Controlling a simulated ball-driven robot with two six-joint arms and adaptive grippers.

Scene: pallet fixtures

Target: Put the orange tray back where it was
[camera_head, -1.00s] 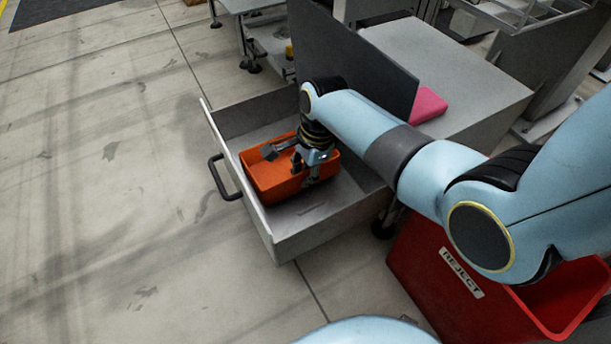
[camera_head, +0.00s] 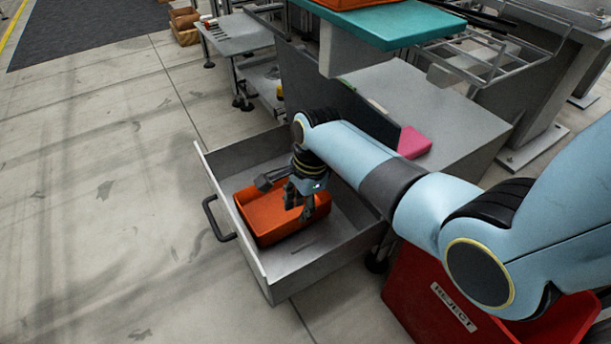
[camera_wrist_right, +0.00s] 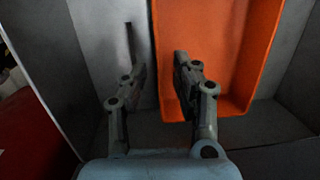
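The orange tray (camera_head: 262,217) lies inside the open grey drawer (camera_head: 300,277), near the handle side. It also shows in the right wrist view (camera_wrist_right: 225,50), at upper right. My right gripper (camera_head: 300,202) is over the tray's right part, pointing down. In the right wrist view its two fingers (camera_wrist_right: 155,82) stand apart with nothing gripped between them. The tray's near wall edge shows between the fingers, one finger over the tray and one over the drawer floor. Whether a finger touches the tray cannot be told. My left gripper is not in view.
A red REJECT bin (camera_head: 420,300) stands under my right arm. A pink block (camera_head: 413,142) lies on the grey cabinet top (camera_head: 450,105). A teal board (camera_head: 400,27) with an orange-red object on it is at the top. The floor left of the drawer is clear.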

